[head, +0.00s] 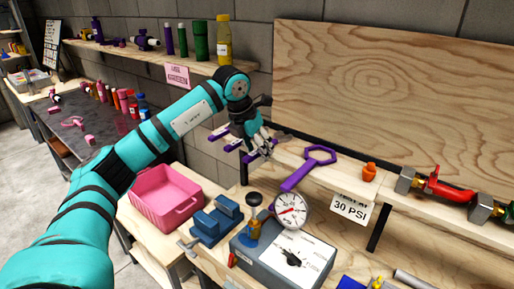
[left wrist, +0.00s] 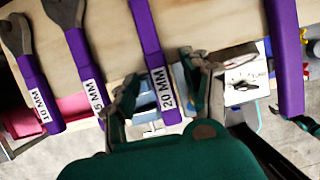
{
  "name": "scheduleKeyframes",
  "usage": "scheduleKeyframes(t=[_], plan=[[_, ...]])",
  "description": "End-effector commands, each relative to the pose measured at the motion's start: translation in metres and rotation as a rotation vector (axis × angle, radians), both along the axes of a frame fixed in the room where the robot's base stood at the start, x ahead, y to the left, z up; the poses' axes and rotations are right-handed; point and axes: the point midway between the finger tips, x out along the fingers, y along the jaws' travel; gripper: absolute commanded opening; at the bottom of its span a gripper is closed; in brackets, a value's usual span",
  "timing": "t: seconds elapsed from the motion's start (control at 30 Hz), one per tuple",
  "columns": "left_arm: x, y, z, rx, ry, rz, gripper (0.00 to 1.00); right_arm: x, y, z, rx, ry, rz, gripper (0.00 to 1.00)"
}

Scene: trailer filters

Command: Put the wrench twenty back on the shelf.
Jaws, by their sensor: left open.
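The wrench twenty (left wrist: 160,75) has a purple handle with a white "20 MM" label in the left wrist view. It lies in the row of wrenches on the wooden shelf (left wrist: 110,45), its handle sticking out past the edge. My left gripper (left wrist: 162,90) is open, with one finger on each side of that handle; I cannot tell if either touches it. In the head view my left gripper (head: 258,148) is over the shelf edge and hides much of this wrench. My right gripper is not in view.
Other purple wrenches (left wrist: 75,50) lie to its left; a larger ring-ended one (head: 305,168) lies to its right. Below are a pink bin (head: 165,195), a blue vise (head: 215,220) and a gauge box (head: 285,255). An orange fitting (head: 369,172) stands on the shelf.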

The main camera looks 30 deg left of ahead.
Motion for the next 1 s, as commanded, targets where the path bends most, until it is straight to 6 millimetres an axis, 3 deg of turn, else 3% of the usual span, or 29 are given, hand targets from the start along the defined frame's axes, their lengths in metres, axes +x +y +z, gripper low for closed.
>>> scheduleKeyframes(t=[0.27,0.7,1.0], plan=[[-0.005,0.001,0.015,0.001,-0.004,0.001,0.48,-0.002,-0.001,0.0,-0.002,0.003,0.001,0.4],[-0.036,0.007,0.095,0.0,-0.003,0.0,0.48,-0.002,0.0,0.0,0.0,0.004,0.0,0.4],[-0.044,0.008,0.112,0.0,0.0,0.0,0.48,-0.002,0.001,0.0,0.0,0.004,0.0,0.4]])
